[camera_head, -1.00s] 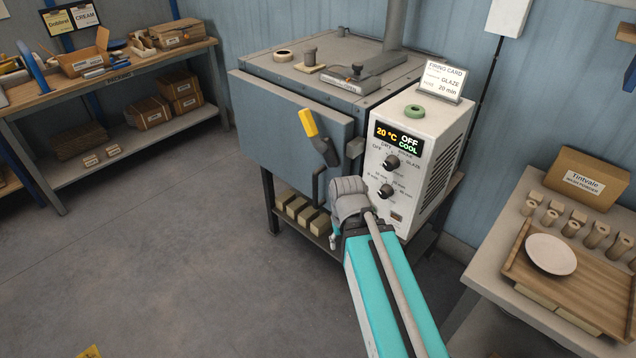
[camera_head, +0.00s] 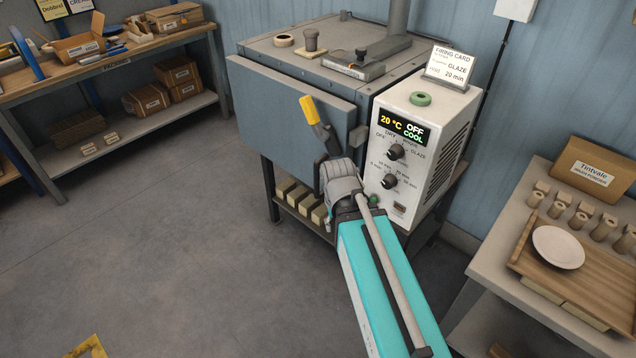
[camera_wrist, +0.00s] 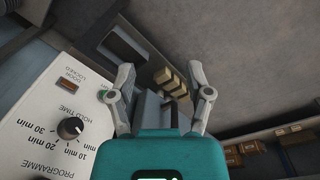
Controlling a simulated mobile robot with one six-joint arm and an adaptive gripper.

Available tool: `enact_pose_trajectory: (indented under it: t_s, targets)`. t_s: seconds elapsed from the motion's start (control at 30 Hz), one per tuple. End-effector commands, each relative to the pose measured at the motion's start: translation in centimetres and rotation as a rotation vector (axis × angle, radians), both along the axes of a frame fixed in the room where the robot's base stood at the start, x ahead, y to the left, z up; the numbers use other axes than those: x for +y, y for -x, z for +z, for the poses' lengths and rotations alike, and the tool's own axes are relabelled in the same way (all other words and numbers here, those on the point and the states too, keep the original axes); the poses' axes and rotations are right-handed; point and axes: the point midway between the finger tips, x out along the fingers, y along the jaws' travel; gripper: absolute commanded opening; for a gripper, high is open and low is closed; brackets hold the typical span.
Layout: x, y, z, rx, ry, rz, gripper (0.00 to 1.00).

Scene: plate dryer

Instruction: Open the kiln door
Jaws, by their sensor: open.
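The blue-grey kiln (camera_head: 262,95) stands against the wall, its door in front. The door looks closed or nearly so; I cannot tell exactly. A yellow-tipped lever (camera_head: 311,112) is tilted on the door near its right edge. A dark vertical bar handle (camera_head: 317,177) hangs below it, partly hidden by my arm's end. My gripper (camera_wrist: 162,95) is open, its two fingers spread in the wrist view. In the head view my wrist is in front of the door's lower right corner and hides the fingers. Whether the handle is between the fingers I cannot tell.
The white control box (camera_head: 405,150) is close to the right of my wrist and reads OFF, COOL, 20 °C. Pale bricks (camera_head: 298,200) lie under the kiln. A table with a tray (camera_head: 590,270) and plate stands at right. The floor at left is clear.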

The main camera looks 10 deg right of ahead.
Motion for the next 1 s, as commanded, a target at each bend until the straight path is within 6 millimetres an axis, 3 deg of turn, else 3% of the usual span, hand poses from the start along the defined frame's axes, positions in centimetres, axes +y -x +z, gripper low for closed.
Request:
enact_pose_trajectory:
  t_s: [0.03,0.5,0.77,1.0]
  targets:
    - [0.4,-0.6,-1.1,-0.003,0.025,-0.011,0.65]
    - [-0.3,-7.6,-7.4,-0.167,0.434,-0.309,0.65]
    - [0.9,-12.0,-9.4,-0.378,0.644,-0.477,0.65]
    - [3.3,-16.0,-10.4,-0.640,0.787,-0.611,0.65]
